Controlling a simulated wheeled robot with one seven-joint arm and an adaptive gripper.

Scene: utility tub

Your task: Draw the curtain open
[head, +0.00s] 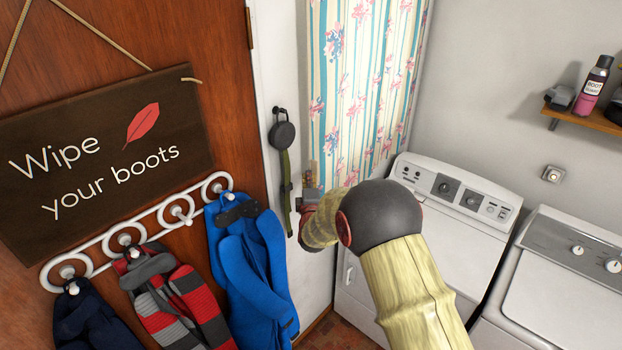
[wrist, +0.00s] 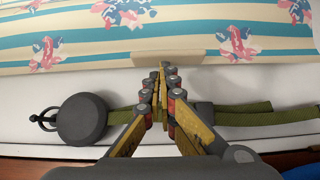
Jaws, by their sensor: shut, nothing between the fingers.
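The curtain (head: 361,85) hangs in the head view, cream with blue stripes and pink flowers, across the corner beside the door. It also fills the top of the wrist view (wrist: 200,30). My gripper (head: 308,195) is at the curtain's lower left edge, partly hidden by my arm. In the wrist view my gripper (wrist: 163,78) is shut, its fingertips together at the curtain's edge with no cloth seen between them. A small tan patch (wrist: 151,57) shows at the curtain's edge by the fingertips. I cannot tell whether the tips touch the cloth.
A dark round object with a green strap (head: 283,145) hangs on the wall by the gripper; the strap (wrist: 245,115) passes behind the fingers. Coats (head: 250,265) hang on the wooden door at left. White machines (head: 450,215) stand right. A shelf (head: 590,118) holds bottles.

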